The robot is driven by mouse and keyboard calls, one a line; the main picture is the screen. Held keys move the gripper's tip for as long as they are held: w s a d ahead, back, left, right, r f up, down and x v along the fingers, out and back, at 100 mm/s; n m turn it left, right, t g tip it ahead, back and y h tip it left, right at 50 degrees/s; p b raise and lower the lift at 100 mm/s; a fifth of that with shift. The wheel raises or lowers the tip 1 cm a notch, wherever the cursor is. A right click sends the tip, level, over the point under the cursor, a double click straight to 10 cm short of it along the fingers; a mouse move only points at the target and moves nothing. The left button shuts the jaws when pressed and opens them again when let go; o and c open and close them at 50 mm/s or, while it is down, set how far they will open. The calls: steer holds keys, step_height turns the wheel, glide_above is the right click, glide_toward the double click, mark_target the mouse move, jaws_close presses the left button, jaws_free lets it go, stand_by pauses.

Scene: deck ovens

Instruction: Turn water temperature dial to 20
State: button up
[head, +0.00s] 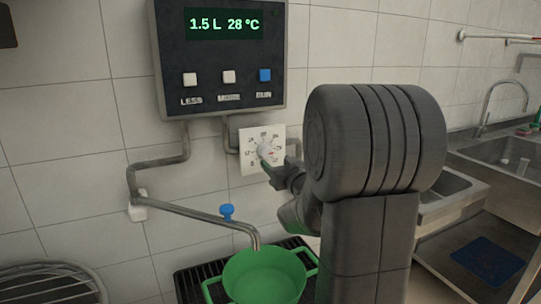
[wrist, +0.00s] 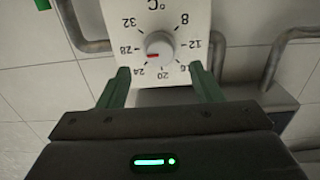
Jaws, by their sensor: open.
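The water temperature dial (head: 264,151) is a white knob on a square white plate under the control panel. In the wrist view the dial (wrist: 160,44) appears upside down, its red mark on the side of 28. The panel display (head: 223,24) reads 1.5 L and 28 °C. My gripper (head: 268,167) is at the plate in the head view, partly hidden behind my arm. In the wrist view my gripper (wrist: 160,68) is open and empty. Its green fingers are spread wider than the knob, with their tips near the plate's edge, and the knob shows beyond them, not gripped.
The panel has two white buttons and one blue button (head: 265,75). A pipe spout (head: 200,217) with a blue tap handle (head: 227,211) reaches over a green pot (head: 265,275). A steel sink (head: 500,155) stands at the right. A pipe (wrist: 275,55) runs beside the dial.

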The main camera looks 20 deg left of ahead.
mark_target(268, 155)
steer(key=x, duration=0.7)
steer(key=shift+d, duration=0.1)
steer(key=c, duration=1)
